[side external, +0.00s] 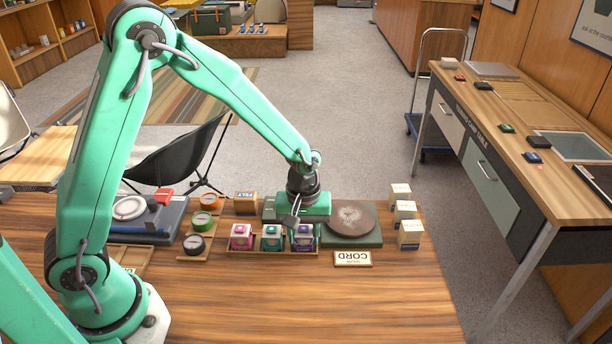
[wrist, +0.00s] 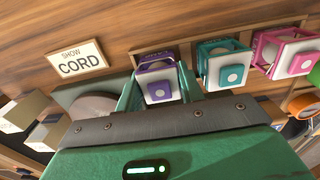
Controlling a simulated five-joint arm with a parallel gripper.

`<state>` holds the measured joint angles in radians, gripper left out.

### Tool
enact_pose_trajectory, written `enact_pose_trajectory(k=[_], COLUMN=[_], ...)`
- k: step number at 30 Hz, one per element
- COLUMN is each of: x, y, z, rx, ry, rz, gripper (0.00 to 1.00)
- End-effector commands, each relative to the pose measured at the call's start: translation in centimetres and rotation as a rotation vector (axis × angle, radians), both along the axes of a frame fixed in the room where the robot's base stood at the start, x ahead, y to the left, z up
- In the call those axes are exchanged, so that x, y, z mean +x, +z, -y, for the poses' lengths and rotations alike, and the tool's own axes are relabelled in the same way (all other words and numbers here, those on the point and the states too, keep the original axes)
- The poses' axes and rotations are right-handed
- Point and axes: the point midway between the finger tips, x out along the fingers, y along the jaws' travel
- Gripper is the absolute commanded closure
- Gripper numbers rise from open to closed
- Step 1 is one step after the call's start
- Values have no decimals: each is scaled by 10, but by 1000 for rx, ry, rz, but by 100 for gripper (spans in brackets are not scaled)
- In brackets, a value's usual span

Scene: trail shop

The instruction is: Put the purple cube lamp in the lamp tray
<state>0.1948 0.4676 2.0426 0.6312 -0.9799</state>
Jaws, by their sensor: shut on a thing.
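The purple cube lamp (side external: 304,239) is at the right end of a shallow wooden tray (side external: 262,253) in the side view. My gripper (side external: 304,226) points down and is shut on it from above. In the wrist view the lamp (wrist: 160,82) sits between my fingers, its pale round button showing. A teal cube lamp (side external: 271,239) and a pink cube lamp (side external: 240,238) stand in the same tray, to the left of the purple one. I cannot tell whether the purple lamp rests on the tray floor or hangs just above it.
A brown round disc on a green base (side external: 351,220) is close to the right. A CORD sign (side external: 352,259) stands in front of it. Several small boxes (side external: 405,211) are farther right. Round coloured tins (side external: 195,245) stand left. The front of the table is clear.

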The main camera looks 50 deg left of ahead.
Motion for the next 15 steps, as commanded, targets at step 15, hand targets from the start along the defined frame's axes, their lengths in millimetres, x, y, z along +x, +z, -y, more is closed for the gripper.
enact_pose_trajectory(k=[15], x=[0], y=[-2], z=[0], rx=[0], ry=[0], rz=[0], gripper=[48])
